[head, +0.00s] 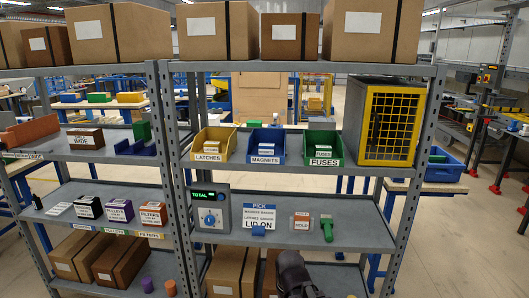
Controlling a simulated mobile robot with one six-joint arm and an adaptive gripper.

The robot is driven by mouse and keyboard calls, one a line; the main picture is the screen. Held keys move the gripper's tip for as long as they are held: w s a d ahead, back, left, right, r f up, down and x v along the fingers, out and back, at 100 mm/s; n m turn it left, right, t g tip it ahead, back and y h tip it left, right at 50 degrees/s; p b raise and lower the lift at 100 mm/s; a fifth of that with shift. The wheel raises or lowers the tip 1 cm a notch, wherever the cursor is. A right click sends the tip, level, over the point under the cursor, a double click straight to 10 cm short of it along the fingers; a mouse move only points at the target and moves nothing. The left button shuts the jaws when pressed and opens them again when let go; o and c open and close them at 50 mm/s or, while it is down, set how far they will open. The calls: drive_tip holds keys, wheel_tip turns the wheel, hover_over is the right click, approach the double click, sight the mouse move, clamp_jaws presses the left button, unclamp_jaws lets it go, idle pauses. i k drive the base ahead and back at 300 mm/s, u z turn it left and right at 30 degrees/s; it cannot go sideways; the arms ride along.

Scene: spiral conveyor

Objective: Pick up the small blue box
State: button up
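A small blue box-like object (259,231) sits on the middle shelf of the right rack, at the foot of the white and blue PICK sign (259,217) that reads "LID ON". It is small in the picture, so its exact shape is hard to tell. The dark end of my arm with my gripper (296,280) shows at the bottom centre, in front of the rack and to the lower right of the blue object. It appears apart from it. The fingers are not clear enough to tell open from shut.
A NOLF-like labelled box (301,221) and a green object (327,230) stand right. Above are yellow (208,157), blue (264,160) and green (321,162) bins and a yellow-fronted cage (389,125). The right shelf end is clear.

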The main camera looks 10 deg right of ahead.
sight(263, 148)
drive_tip(key=u, duration=1.1)
drive_tip(key=k, duration=0.45)
drive_tip(key=z, duration=1)
drive_tip(key=i, duration=0.9)
